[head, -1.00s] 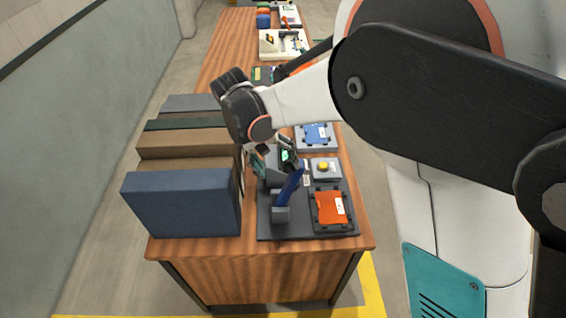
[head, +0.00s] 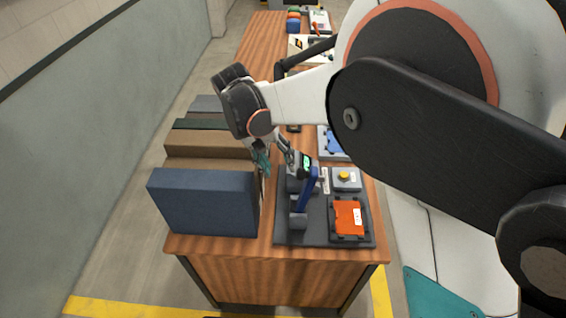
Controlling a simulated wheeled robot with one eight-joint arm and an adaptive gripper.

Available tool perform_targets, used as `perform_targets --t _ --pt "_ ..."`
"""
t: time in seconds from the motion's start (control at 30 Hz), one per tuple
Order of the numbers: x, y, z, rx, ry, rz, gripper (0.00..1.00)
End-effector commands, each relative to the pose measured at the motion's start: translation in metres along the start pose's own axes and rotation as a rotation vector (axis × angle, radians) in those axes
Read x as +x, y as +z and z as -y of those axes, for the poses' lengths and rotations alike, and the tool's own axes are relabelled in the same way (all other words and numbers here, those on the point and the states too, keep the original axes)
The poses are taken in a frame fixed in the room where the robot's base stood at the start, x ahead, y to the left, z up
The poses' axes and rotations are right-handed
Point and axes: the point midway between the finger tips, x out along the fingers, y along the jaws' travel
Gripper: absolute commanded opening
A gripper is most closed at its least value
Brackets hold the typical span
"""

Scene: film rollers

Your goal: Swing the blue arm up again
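The blue arm (head: 307,192) stands raised and slightly tilted on the dark grey baseplate (head: 322,234) at the table's near end. Its lower end meets a grey block (head: 298,221), and its upper end is by a dark device with a green display (head: 306,161). My gripper (head: 276,163) is just left of the device and the arm's top, pointing down. Its fingers look apart with nothing seen between them. Whether a finger touches the device is hard to tell.
A dark blue box (head: 205,203) stands close left of my gripper, with brown and grey boxes behind. On the baseplate's right are an orange cartridge (head: 348,217) and a yellow button (head: 344,175). A blue cartridge (head: 334,142) lies beyond.

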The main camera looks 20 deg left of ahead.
Motion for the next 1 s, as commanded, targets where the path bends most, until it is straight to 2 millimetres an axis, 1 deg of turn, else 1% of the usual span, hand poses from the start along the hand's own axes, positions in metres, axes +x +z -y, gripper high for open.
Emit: perform_targets --t 0.6,1.0 --pt "-0.031 0.0 0.026 -0.001 0.0 0.0 0.48" --pt "-0.047 0.0 0.041 0.0 0.001 0.001 0.48"
